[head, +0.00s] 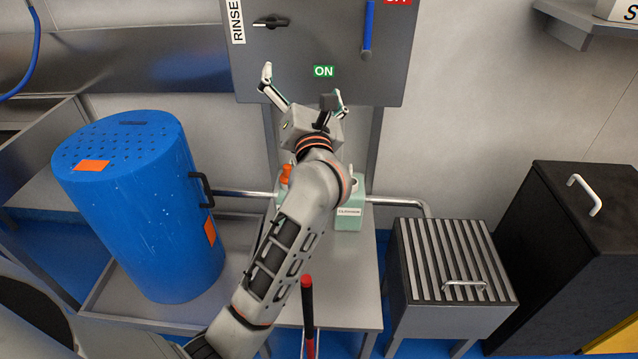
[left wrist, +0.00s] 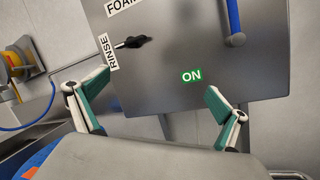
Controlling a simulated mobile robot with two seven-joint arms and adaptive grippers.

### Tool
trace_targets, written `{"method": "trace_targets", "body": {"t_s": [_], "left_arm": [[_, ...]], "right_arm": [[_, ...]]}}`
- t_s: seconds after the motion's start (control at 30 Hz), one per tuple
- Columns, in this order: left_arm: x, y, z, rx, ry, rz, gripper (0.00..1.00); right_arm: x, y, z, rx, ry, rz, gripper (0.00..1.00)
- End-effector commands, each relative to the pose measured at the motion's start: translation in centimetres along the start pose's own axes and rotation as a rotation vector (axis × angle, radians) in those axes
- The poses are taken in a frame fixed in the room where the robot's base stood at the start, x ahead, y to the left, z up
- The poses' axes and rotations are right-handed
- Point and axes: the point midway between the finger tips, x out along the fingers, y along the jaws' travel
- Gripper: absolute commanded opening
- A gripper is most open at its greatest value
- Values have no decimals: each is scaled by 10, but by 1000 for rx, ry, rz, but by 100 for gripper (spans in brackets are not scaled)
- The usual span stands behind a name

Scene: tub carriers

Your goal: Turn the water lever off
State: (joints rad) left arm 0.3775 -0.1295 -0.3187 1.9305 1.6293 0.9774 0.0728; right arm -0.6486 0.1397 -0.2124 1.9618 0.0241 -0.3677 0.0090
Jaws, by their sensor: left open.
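The water lever (head: 367,30) is a blue bar on the grey wall panel (head: 300,45). It stands about upright, and its upper part is cut off by the top edge of the head view. It also shows in the left wrist view (left wrist: 234,20). A green ON label (head: 323,71) is below and left of it; a red label (head: 397,2), partly cut off, is above right. My left gripper (head: 302,82) is open and empty in front of the panel's lower part, below and left of the lever and apart from it. My right gripper is not in view.
A small black knob (head: 272,21) sits by the RINSE label (head: 237,20). A blue perforated drum (head: 130,215) stands on the steel table at left. A slatted grey box (head: 450,265) and a black cabinet (head: 560,245) stand at right. Bare wall is right of the panel.

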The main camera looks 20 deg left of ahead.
Motion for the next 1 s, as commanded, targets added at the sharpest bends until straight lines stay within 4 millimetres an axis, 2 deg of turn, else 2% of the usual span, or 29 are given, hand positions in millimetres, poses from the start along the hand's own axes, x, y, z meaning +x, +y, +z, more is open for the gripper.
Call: {"method": "trace_targets", "body": {"t_s": [0.17, 0.37, 0.5, 1.0], "left_arm": [[-20, 9, -15, 263, -91, 53, 100], [-48, 3, -28, 568, -205, 73, 100], [-70, -8, -38, 773, -286, 65, 100], [-134, -53, -78, 1255, -496, -25, 100]], "right_arm": [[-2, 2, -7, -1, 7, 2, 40], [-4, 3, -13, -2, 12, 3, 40], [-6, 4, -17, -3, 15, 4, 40], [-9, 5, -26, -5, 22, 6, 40]]}}
